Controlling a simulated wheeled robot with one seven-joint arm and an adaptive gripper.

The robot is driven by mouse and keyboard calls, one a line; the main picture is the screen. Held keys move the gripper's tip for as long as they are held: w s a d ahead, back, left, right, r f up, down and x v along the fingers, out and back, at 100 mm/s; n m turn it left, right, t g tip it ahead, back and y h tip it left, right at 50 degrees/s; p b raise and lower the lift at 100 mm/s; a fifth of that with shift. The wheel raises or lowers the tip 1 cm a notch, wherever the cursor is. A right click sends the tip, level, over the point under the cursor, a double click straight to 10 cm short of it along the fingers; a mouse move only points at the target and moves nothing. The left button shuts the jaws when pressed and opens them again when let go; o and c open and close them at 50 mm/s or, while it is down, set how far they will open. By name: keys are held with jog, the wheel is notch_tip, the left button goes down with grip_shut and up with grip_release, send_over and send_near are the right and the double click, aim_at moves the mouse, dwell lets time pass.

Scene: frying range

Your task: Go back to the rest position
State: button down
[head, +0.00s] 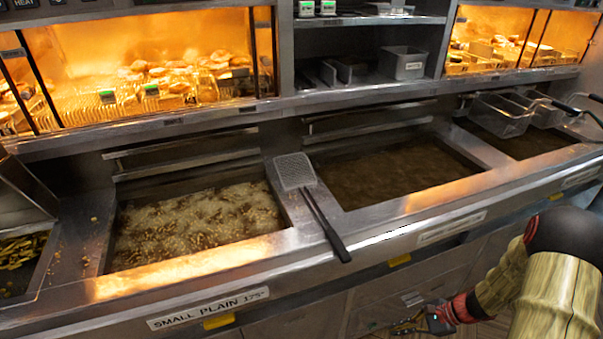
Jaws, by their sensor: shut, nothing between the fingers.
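My gripper (408,325) is low at the bottom right of the head view, in front of the fryer cabinet's lower panels (385,295) and below the counter's front edge. Its fingers are small and dark here, shut, with nothing between them. My arm (560,285) bends down from the right edge to the gripper. The rest position itself has no visible mark in this view.
A skimmer (295,172) lies across the divider, its black handle over the front edge. Left of it, a vat (200,220) bubbles with frying food; right of it is a calmer oil vat (390,170). Fry baskets (503,115) hang at right. Lit food warmers stand behind.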

jog(key=s+a+r+n+t+h, duration=0.1)
jog(key=s+r+n, duration=0.4)
jog(key=r, duration=0.8)
jog(key=s+a+r+n+t+h, duration=0.1)
jog(key=s+a+r+n+h, duration=0.3)
jog(key=r, duration=0.9)
jog(key=s+a+r+n+t+h, duration=0.1)
jog(key=s+a+r+n+h, duration=0.2)
jog(key=r, duration=1)
jog(key=s+a+n, duration=0.3)
jog(key=s+n, duration=0.1)
jog(key=n, duration=0.1)
jog(key=shift+s+r+t, duration=0.2)
jog(key=shift+r+t, duration=0.15)
jog(key=shift+t, duration=0.05)
jog(key=shift+d, duration=0.1)
